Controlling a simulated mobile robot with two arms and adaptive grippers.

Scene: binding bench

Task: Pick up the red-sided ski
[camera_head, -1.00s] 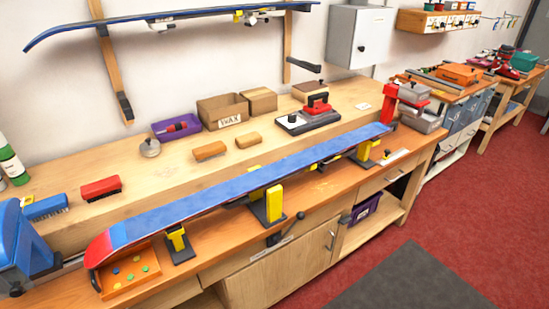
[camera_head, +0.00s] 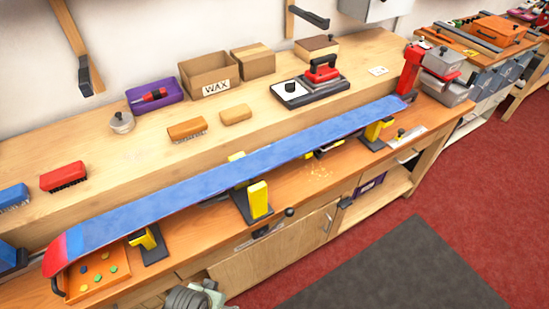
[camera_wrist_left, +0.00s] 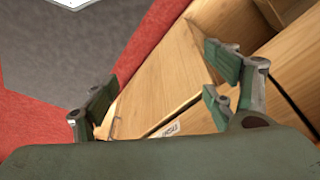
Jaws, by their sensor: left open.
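A long ski (camera_head: 240,175) with a blue top lies across the bench, held up on yellow-and-black supports. Its near left end is red, with a dark rim at the tip; its far end reaches the red clamp at the right. My left gripper (camera_wrist_left: 165,88) is open and empty in the left wrist view, over the wooden cabinet front and red floor. The ski does not show in that view. A grey-green part of one of my arms shows at the bottom edge of the head view, below the bench front and apart from the ski. My right gripper is not identifiable.
Yellow supports (camera_head: 257,200) stand under the ski. An orange tray (camera_head: 96,290) with small coloured pieces sits under its red end. Brushes (camera_head: 63,177), a wax box (camera_head: 208,77) and a waxing iron (camera_head: 321,69) stand on the raised shelf behind. The floor mat (camera_head: 400,270) is clear.

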